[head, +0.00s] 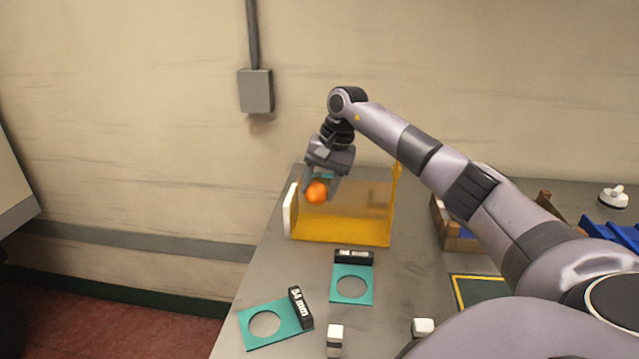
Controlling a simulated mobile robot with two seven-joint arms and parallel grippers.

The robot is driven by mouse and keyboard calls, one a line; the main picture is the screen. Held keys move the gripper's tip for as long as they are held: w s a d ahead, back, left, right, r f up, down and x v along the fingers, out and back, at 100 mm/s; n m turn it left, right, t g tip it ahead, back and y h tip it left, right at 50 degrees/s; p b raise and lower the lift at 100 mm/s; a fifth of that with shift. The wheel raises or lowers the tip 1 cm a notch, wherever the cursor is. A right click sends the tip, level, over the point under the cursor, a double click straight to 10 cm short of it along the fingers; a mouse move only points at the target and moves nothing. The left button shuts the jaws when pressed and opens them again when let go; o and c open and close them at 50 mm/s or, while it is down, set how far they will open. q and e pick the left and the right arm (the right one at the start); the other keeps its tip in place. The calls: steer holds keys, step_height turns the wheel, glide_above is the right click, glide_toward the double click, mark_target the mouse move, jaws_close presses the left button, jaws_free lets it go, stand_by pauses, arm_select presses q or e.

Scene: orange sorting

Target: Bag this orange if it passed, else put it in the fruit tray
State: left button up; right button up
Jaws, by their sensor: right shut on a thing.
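An orange (316,192) is held between the fingers of my right gripper (319,188), which points downward. My left gripper is not in view. A wooden tray or crate (460,240) stands right of the bag, partly hidden behind my right arm.
Two teal ring gauges lie on the grey table (400,290): one labelled 64 mm (286,325) and one (352,283) with an unclear label. A yellow-edged dark mat (478,290), a blue rack (612,236) and a white knob-like item (614,197) are to the right.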

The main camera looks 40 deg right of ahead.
mark_target(320, 199)
steer(key=shift+f+b, duration=0.85)
steer(key=shift+f, duration=0.9)
steer(key=o, duration=1.1)
steer(key=shift+r+p, duration=1.25)
steer(key=shift+r, duration=0.2)
steer(key=shift+r+p, duration=0.75)
steer(key=shift+r, duration=1.8)
